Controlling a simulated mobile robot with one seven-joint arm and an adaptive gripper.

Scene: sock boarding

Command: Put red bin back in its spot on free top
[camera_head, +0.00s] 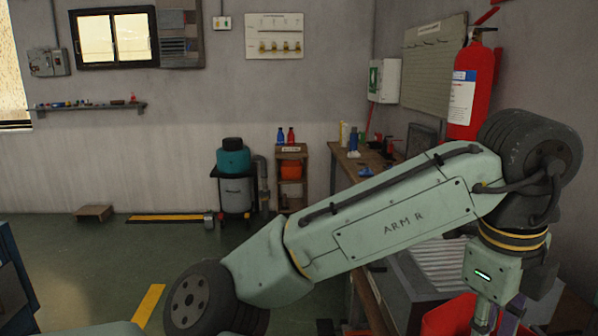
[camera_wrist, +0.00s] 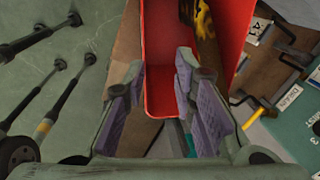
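The red bin (camera_head: 448,318) shows at the lower right of the head view, partly cut off by the frame's bottom edge. In the wrist view the red bin (camera_wrist: 165,95) lies just beyond and between my fingers, with its narrow near end towards me. A yellow and black item (camera_wrist: 204,22) shows inside it. My gripper (camera_wrist: 161,65) has its two purple-padded fingers spread apart, one at each side of the bin's near end. I cannot tell whether either finger touches the bin. In the head view my gripper (camera_head: 487,318) points down at the bin, its fingertips cut off.
A grey ribbed case (camera_head: 437,262) stands beside the bin. A workbench (camera_head: 350,160) with bottles and tools runs along the right wall, below a fire extinguisher (camera_head: 471,90). In the wrist view a brown surface with a label and a yellow handle (camera_wrist: 252,112) lies right of the bin.

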